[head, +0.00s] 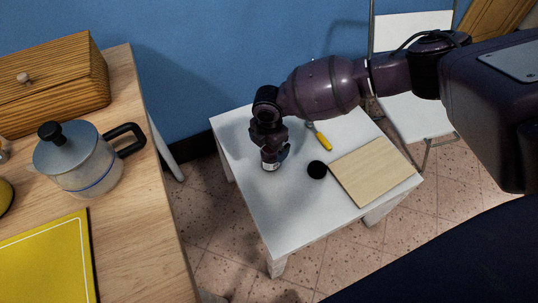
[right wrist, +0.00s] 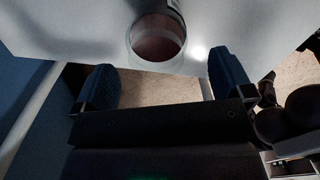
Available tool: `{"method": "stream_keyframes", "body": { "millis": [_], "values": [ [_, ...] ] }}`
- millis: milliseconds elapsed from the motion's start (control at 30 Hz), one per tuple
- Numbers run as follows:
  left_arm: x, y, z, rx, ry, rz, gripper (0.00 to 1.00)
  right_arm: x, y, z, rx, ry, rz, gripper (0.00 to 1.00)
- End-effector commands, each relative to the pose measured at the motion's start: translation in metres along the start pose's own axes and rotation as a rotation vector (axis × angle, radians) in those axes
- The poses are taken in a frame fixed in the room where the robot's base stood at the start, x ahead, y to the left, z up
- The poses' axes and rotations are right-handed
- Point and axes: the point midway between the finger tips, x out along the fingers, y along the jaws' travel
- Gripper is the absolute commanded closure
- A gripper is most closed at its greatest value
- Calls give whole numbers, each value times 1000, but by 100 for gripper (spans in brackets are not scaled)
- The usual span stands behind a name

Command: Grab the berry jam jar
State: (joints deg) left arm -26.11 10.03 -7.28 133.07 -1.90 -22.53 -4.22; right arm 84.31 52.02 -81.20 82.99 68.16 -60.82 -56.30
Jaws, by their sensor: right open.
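The jam jar (head: 270,165) stands on the small white table, mostly hidden under my right gripper in the head view; a pale part of it shows. In the right wrist view the jar (right wrist: 157,38) has a round face with dark reddish contents and a pale rim. It lies beyond the fingertips, roughly centred between them. My right gripper (head: 272,150) points down at the jar. Its two dark blue fingers are wide apart and empty in the right wrist view (right wrist: 160,70). No contact with the jar shows. My left gripper is in neither view.
The white table (head: 285,222) also holds a black round object (head: 317,169), a yellow-handled tool (head: 321,138) and a wooden board (head: 372,171), all right of the jar. A white chair (head: 415,110) stands behind.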

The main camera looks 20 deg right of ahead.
Motion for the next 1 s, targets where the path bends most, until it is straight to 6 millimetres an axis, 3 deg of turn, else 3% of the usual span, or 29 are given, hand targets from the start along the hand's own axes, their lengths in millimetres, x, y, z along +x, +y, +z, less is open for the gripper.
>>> {"method": "stream_keyframes", "body": {
  "millis": [167, 500, 767, 1000],
  "values": [
    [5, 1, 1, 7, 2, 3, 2, 10, 1, 0, 0, 0, 0, 2],
    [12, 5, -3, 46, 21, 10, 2, 54, 0, 2, 1, 1, -4, 2],
    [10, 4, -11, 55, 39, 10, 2, 52, 3, 3, 1, -1, 4, 2],
    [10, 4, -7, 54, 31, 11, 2, 52, 2, 3, 1, -1, 3, 38]
  ]
}}
